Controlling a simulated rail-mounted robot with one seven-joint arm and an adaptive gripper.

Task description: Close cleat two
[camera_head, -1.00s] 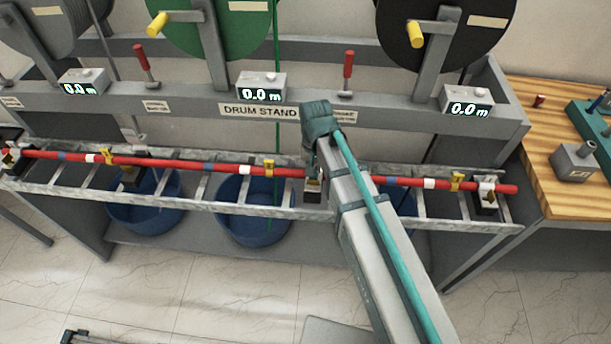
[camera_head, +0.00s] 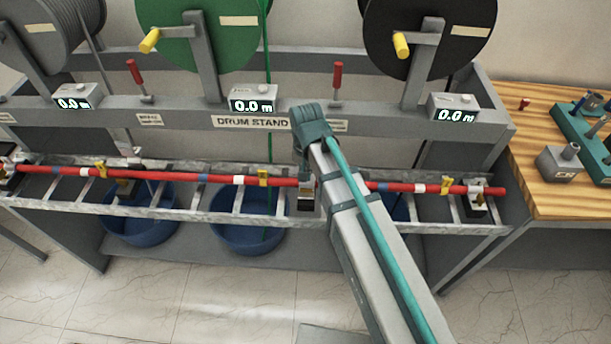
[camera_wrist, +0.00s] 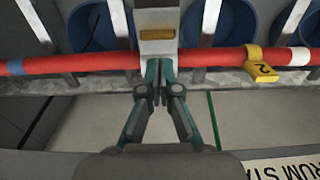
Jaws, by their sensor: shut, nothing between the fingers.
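A red cable (camera_head: 225,179) runs along a grey ladder tray (camera_head: 222,217), and also crosses the wrist view (camera_wrist: 90,64). A grey cleat (camera_head: 306,203) with a brownish-yellow strip sits across the cable just below my gripper in the head view. In the wrist view the cleat (camera_wrist: 157,18) is at top centre and covers the cable there. A yellow tag marked 2 (camera_wrist: 262,72) hangs on the cable to its right. My gripper (camera_wrist: 160,80) is shut and empty, its fingertips at the cleat's lower edge in the picture. Contact cannot be told.
Other cleats sit along the tray, one at the right end (camera_head: 476,205). Blue bins (camera_head: 248,236) stand below. Behind is the drum stand (camera_head: 180,115) with cable drums, meters and red-handled levers (camera_head: 337,77). A wooden bench (camera_head: 555,197) stands at right.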

